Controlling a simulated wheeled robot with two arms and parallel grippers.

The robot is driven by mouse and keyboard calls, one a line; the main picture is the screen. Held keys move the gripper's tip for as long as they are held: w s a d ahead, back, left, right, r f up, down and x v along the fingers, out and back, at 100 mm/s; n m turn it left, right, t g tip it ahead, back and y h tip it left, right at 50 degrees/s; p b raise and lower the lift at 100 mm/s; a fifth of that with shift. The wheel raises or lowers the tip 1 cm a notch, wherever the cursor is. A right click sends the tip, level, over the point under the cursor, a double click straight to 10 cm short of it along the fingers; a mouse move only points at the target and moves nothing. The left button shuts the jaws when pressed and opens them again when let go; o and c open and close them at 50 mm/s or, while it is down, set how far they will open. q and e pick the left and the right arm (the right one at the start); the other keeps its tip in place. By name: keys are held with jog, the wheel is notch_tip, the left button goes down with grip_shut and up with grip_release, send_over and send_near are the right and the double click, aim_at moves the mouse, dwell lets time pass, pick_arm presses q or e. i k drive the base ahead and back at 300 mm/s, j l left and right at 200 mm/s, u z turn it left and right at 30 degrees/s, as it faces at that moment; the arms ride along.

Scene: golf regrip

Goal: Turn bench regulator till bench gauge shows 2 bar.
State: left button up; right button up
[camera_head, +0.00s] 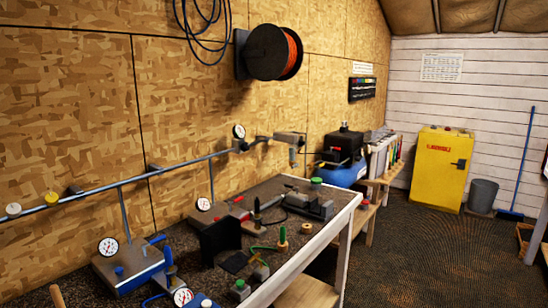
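Several round white dial gauges show in the head view, and I cannot tell for certain which is the bench gauge. One gauge (108,247) stands on a grey and blue block at the lower left, with a blue knob (119,270) in front of it. A third gauge (203,204) stands at the back of the bench, below the wall pipe. A fourth gauge (239,131) is on the pipe. Their needles are too small to read. Neither gripper is in view.
The dark-topped bench (345,196) has a white edge and holds a vise (310,203), a black upright plate (220,238) and several small tools. A pipe (150,174) runs along the wall. A yellow cabinet (440,170) stands at the back. Dark floor right of the bench is open.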

aim_at(245, 146)
jog(key=i+l+u, duration=0.4)
jog(key=l, duration=0.25)
jog(key=i+l+u, duration=0.1)
jog(key=i+l, duration=0.15)
jog(key=l, duration=0.15)
jog(key=i+l+u, duration=0.15)
jog(key=l, duration=0.25)
jog(key=i+l+u, duration=0.1)
jog(key=l, duration=0.3)
